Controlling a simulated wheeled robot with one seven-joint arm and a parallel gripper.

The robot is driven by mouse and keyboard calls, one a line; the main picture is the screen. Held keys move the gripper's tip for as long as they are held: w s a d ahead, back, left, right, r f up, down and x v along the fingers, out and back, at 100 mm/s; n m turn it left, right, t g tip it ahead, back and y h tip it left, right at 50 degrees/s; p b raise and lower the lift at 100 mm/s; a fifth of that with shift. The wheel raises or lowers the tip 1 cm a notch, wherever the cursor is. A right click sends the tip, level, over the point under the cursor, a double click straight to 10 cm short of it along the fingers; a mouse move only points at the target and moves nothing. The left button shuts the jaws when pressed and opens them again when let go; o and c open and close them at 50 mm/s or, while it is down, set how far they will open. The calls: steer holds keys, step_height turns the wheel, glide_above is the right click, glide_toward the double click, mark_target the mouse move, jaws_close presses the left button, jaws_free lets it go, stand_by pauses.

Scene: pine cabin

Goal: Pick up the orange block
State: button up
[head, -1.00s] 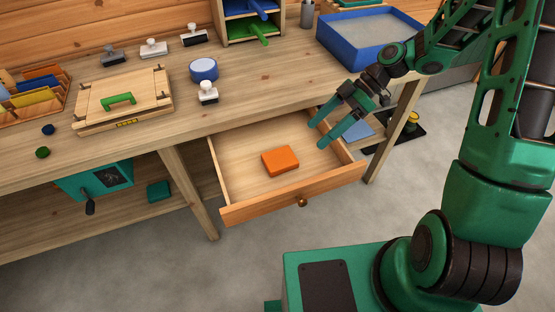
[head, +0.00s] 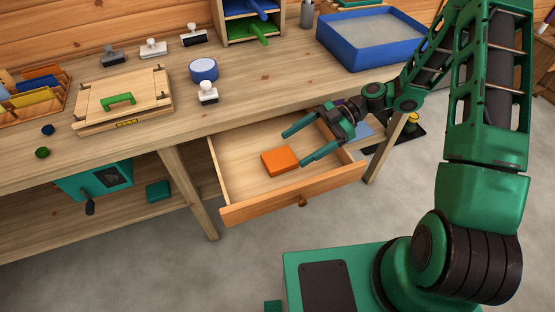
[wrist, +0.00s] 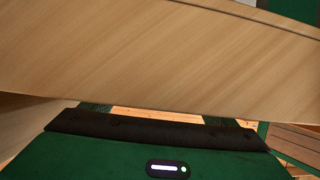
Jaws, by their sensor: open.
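The orange block (head: 280,161) lies flat on the floor of the open drawer (head: 237,172), near its middle. My gripper (head: 293,147) is open and empty, with its green fingers spread and pointing left toward the block. In the head view the fingers lie just right of and behind the block; the nearer fingertip shows close to its right edge. I cannot tell whether they touch. The wrist view shows mostly a plain wood surface (wrist: 160,55) and my gripper's housing. The block cannot be made out there.
The drawer's front board with its knob (head: 302,201) is on the near side. The bench top (head: 265,80) overhangs the drawer's back. A blue-rimmed tray (head: 370,62), a stamp (head: 207,92) and a round blue tin (head: 204,69) stand on the bench.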

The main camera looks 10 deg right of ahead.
mark_target(282, 158)
steer(key=shift+s+x, duration=0.1)
steer(key=shift+x, duration=1.2)
steer(key=shift+s+x, duration=0.15)
steer(key=shift+x, duration=1.2)
steer(key=shift+d, duration=0.15)
steer(key=c, duration=1.2)
